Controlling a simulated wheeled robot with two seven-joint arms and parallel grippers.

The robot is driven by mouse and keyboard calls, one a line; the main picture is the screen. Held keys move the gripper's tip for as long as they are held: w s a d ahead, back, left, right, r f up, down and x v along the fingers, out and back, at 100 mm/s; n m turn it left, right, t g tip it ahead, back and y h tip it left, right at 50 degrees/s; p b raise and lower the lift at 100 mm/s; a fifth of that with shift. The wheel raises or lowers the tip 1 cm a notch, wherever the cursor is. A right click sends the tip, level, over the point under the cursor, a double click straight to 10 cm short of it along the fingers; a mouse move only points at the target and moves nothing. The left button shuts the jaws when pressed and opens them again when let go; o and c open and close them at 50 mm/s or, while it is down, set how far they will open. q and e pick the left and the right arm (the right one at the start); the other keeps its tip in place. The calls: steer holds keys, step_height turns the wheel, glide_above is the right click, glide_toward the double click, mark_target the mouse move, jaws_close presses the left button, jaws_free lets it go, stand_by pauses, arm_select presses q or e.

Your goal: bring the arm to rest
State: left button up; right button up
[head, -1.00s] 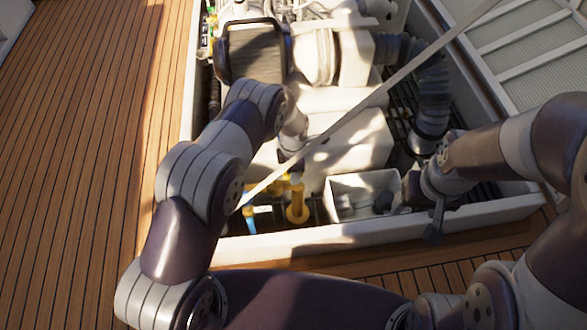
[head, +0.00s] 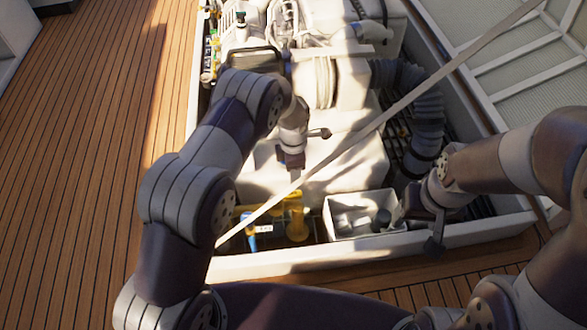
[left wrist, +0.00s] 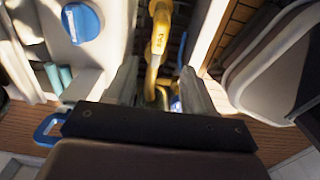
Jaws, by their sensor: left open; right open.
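My left gripper (head: 292,164) hangs over the pale engine housing (head: 340,150) inside the hatch, above and behind the yellow pipe fittings (head: 297,218). It is open, with nothing seen between the fingers. In the left wrist view, the fingers (left wrist: 158,92) stand apart and a yellow pipe (left wrist: 160,40) shows beyond the gap. My right gripper (head: 432,222) is open at the hatch's near right corner, beside the white bin (head: 362,228); its fingers are small and dark.
A white hatch frame (head: 290,265) surrounds the engine. A pale strap or bar (head: 400,105) crosses diagonally in front. A ribbed grey hose (head: 428,125) stands at right. Wooden deck (head: 90,120) on the left is clear. A blue cap (left wrist: 82,22) shows in the left wrist view.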

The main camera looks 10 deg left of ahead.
stand_by(0.3)
arm_select(q)
steer(key=s+a+r+m, duration=0.5)
steer(key=s+r+m, duration=0.4)
steer(key=s+m, duration=0.2)
steer(key=s+a+r+m, duration=0.5)
steer(key=s+r+m, duration=0.5)
steer(key=s+m, duration=0.1)
step_height(320, 180, up, 36)
steer(key=t+p, duration=0.1)
steer(key=p, duration=3.4)
steer(key=shift+w+f, duration=0.2)
steer(key=shift+w, duration=0.1)
